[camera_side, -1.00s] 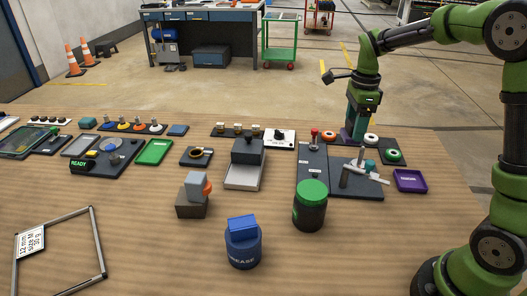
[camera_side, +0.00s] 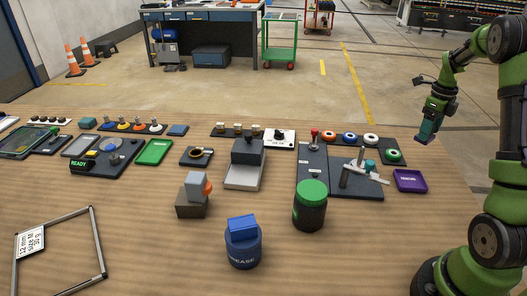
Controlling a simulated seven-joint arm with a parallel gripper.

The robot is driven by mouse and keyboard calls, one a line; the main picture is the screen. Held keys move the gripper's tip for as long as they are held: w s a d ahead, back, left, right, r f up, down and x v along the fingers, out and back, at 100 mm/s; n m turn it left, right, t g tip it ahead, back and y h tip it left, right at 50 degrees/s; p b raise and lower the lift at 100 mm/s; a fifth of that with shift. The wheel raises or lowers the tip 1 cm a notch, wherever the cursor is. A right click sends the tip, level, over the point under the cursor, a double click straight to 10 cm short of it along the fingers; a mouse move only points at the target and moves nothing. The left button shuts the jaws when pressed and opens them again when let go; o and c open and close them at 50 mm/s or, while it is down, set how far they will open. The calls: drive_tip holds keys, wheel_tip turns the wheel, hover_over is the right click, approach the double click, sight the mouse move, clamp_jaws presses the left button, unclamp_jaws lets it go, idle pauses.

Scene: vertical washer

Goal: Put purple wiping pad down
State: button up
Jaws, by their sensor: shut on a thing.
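My gripper (camera_side: 427,133) is at the right, in the air near the table's far right edge. It is shut on the purple wiping pad (camera_side: 423,139), of which only a small dark purple sliver shows at the fingertips. A purple tray (camera_side: 411,187) with a raised rim and a pale label lies flat on the table, below and slightly left of my gripper in the picture. Nothing is seen lying in the tray. The pad is clear of the tray.
A dark rack (camera_side: 357,149) with blue, orange, white and green rings stands left of my gripper. A dark fixture with an upright post (camera_side: 345,174) stands left of the tray. A green-lidded jar (camera_side: 310,206) and a blue grease pot (camera_side: 243,246) stand in front.

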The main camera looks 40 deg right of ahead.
wheel_tip(320, 180, down, 5)
drive_tip(key=shift+r, duration=0.15)
drive_tip(key=shift+w+d+f, duration=0.2)
drive_tip(key=shift+d+f, duration=0.05)
drive_tip(key=w+d, duration=0.3)
drive_tip(key=d, duration=0.1)
drive_tip(key=w+d+f, duration=0.1)
drive_tip(key=w+d, duration=0.2)
drive_tip(key=d, duration=0.1)
drive_tip(key=w+d, duration=0.3)
drive_tip(key=d, duration=0.1)
drive_tip(key=shift+w+f, duration=0.25)
drive_tip(key=shift+w, duration=0.1)
drive_tip(key=shift+f, duration=1.7)
drive_tip(key=shift+a+f, duration=0.1)
drive_tip(key=o, duration=1)
drive_tip(key=shift+o, duration=0.2)
